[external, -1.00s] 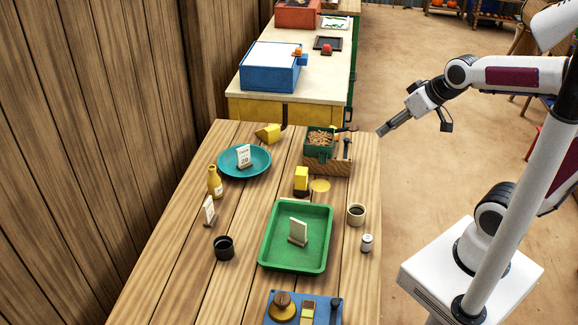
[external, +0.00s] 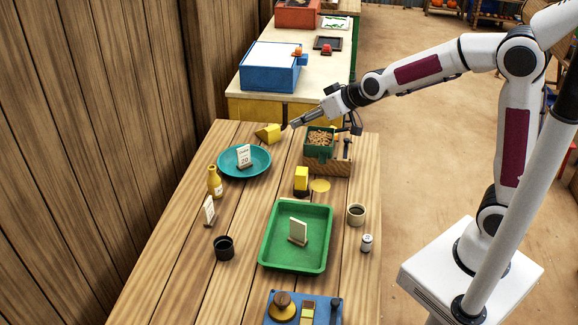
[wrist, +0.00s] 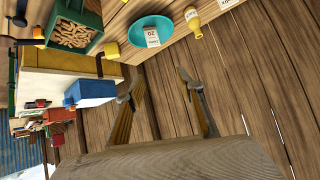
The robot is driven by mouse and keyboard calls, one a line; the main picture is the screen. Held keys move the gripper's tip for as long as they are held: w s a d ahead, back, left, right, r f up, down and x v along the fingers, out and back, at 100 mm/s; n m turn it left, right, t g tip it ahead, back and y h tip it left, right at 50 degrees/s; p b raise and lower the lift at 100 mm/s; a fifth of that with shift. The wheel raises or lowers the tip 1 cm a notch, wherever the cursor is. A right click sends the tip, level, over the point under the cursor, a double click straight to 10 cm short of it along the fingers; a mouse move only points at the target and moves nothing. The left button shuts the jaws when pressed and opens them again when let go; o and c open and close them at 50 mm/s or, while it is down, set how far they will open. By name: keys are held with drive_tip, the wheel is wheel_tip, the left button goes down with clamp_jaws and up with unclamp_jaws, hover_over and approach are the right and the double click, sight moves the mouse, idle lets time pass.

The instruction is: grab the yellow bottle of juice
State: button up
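The yellow juice bottle (external: 215,182) stands upright on the left side of the wooden table, just in front of the teal plate. It also shows near the top of the wrist view (wrist: 194,24). My gripper (external: 293,124) is above the far part of the table, to the right of and farther back than the bottle, well apart from it. In the wrist view its two fingers (wrist: 157,84) are spread with nothing between them, and the plank wall lies behind them.
The teal plate (external: 231,173) holds a small price card. A green box of brown pieces (external: 320,142) is right of my gripper. A green tray (external: 267,255), black cup (external: 224,248), card stand (external: 209,211) and yellow block (external: 301,180) are nearer. A plank wall (external: 120,110) runs along the left.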

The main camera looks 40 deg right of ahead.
drive_tip(key=w+a+f+t, duration=0.1)
drive_tip(key=w+a+f, duration=0.75)
drive_tip(key=a, duration=0.25)
drive_tip(key=n+t+y, duration=0.1)
drive_tip(key=t, duration=0.1)
approach(215, 170)
drive_tip(key=w+f, duration=0.2)
drive_tip(key=w, duration=0.1)
drive_tip(key=shift+a, duration=0.35)
drive_tip(key=shift+w, duration=0.15)
drive_tip(key=shift+x, duration=1.2)
drive_tip(key=shift+w+a+f, duration=0.1)
drive_tip(key=shift+w+a, duration=0.25)
drive_tip(key=shift+w, duration=0.2)
drive_tip(key=shift+w+a+f, duration=0.1)
drive_tip(key=shift+w+a, duration=0.2)
drive_tip(key=shift+w, duration=0.3)
drive_tip(key=shift+x, duration=1.3)
